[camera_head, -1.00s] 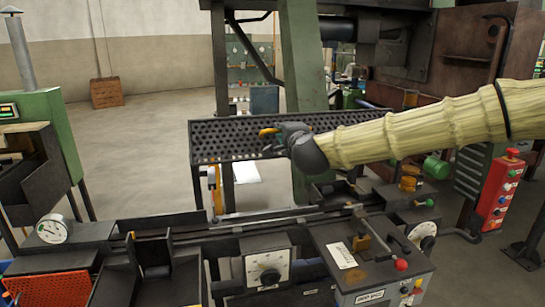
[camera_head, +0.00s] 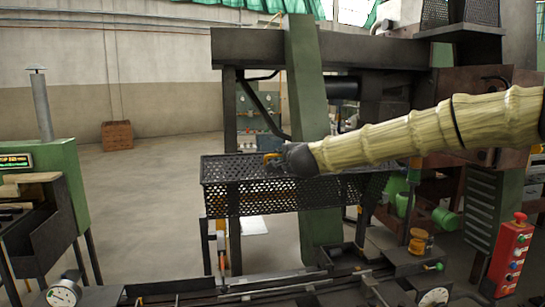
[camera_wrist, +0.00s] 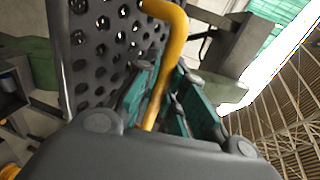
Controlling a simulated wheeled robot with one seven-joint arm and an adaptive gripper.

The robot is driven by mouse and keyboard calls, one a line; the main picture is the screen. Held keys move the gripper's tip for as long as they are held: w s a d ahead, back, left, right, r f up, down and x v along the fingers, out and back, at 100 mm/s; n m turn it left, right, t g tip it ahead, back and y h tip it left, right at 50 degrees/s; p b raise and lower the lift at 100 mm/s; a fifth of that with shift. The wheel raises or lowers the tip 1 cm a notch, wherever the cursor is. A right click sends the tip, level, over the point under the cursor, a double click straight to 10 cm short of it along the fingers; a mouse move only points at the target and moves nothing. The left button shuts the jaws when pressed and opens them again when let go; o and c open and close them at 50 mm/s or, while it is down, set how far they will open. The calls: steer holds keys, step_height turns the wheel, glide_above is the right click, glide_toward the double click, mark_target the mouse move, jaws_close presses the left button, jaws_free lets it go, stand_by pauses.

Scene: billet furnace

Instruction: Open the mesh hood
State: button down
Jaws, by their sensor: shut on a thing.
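The mesh hood (camera_head: 250,197) is a long black perforated box in the middle of the head view, in front of a green post. Its perforated side faces me and a narrower perforated face shows above it. The hood also fills the left of the wrist view (camera_wrist: 98,45). Its yellow bar handle (camera_wrist: 178,22) runs between the teal finger pads of my gripper (camera_wrist: 160,100). My gripper (camera_head: 275,158) is shut on this handle at the hood's upper side. In the head view my gripper and wrist hide part of the hood's top.
A green post (camera_head: 308,90) and a dark overhead beam (camera_head: 250,46) stand close behind the hood. A red button box (camera_head: 513,255) is at right. Machine rails and dials (camera_head: 434,298) lie below. Open floor (camera_head: 140,200) is at left.

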steer(key=shift+w+r, duration=0.15)
steer(key=shift+w, duration=0.1)
stand_by(0.3)
steer(key=c, duration=1.5)
jaws_free()
steer(key=shift+s, duration=0.15)
steer(key=v, duration=1.1)
steer(key=shift+s+r, duration=0.2)
steer(key=shift+s, duration=0.15)
